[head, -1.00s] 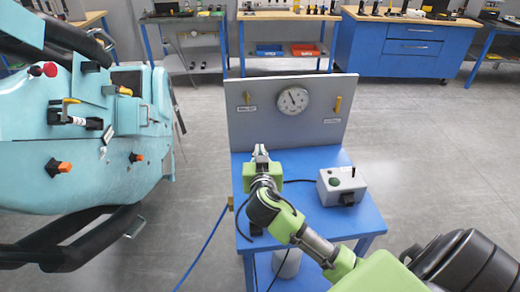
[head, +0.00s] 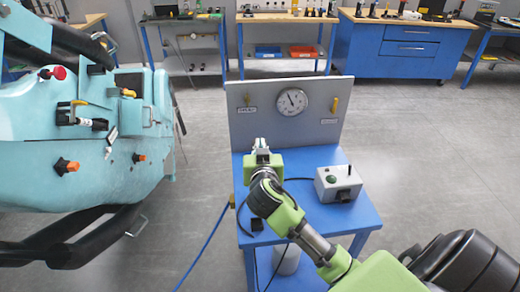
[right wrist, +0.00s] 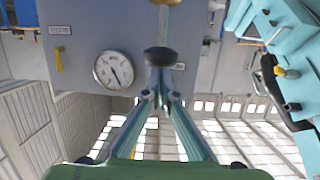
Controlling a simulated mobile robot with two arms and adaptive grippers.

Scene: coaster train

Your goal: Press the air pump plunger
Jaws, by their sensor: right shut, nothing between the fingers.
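My right gripper (head: 262,146) is over the left part of the blue table, in front of the grey gauge panel. In the right wrist view its fingers (right wrist: 160,98) are shut with nothing between them. A dark round knob (right wrist: 159,56) on a metal rod, which looks like the pump plunger, is just beyond the fingertips. I cannot tell whether they touch. A brass-coloured part (right wrist: 170,2) shows at the rod's other end. In the head view my gripper and arm hide the plunger. My left gripper is not in view.
The panel (head: 241,127) carries a round dial gauge (head: 292,102) and yellow handles. A grey box with a green button (head: 339,184) stands on the blue table (head: 352,215), right of my arm. A large teal machine (head: 65,160) fills the left. The floor to the right is clear.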

